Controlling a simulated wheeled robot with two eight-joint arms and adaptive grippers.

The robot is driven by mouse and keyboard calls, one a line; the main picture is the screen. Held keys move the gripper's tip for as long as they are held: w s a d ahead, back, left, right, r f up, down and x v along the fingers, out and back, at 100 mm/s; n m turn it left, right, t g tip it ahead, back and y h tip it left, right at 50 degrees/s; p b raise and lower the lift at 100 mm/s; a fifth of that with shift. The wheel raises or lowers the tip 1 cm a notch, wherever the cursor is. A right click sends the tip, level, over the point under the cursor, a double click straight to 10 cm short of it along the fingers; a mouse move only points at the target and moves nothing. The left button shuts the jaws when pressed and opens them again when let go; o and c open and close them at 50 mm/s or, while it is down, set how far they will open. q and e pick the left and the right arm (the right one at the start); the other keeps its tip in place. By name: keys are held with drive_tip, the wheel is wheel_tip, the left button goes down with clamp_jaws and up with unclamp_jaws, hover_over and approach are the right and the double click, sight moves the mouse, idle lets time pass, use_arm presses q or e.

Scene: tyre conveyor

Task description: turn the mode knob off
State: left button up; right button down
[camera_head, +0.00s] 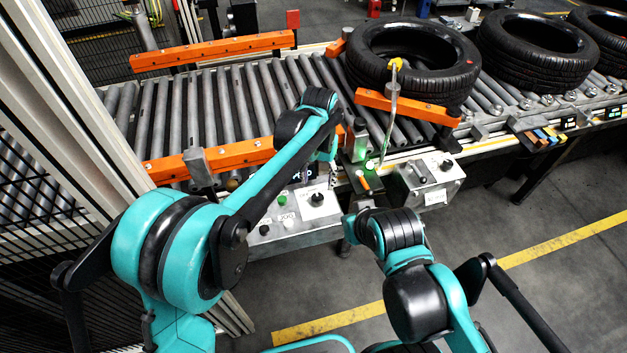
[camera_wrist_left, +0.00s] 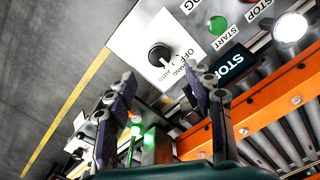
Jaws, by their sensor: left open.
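The mode knob is a black round knob (camera_wrist_left: 160,55) with a light pointer mark, on a white plate labelled OFF, HAND and AUTO in the left wrist view. I cannot tell clearly which label the pointer faces. In the head view the knob (camera_head: 317,198) is on the grey control box at the conveyor's front. My left gripper (camera_wrist_left: 160,82) is open and empty, its fingers spread to either side with the knob beyond the tips, apart from them. In the head view the forearm partly hides this gripper (camera_head: 332,172). My right arm shows, but its gripper fingers do not.
Next to the knob are a green START button (camera_wrist_left: 217,25) and a red STOP button (camera_wrist_left: 291,27). Orange guide rails (camera_head: 212,160) and a tyre (camera_head: 412,55) are on the roller conveyor. A second control box (camera_head: 428,182) stands to the right. The floor in front is clear.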

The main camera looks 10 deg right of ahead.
sight(318, 197)
use_arm(q)
drive_tip(key=shift+f, duration=0.4)
wheel_tip(318, 197, down, 7)
drive_tip(key=shift+r+b, duration=0.1)
drive_tip(key=shift+b, duration=0.95)
drive_tip(key=shift+s, duration=0.1)
drive_tip(key=c, duration=1.2)
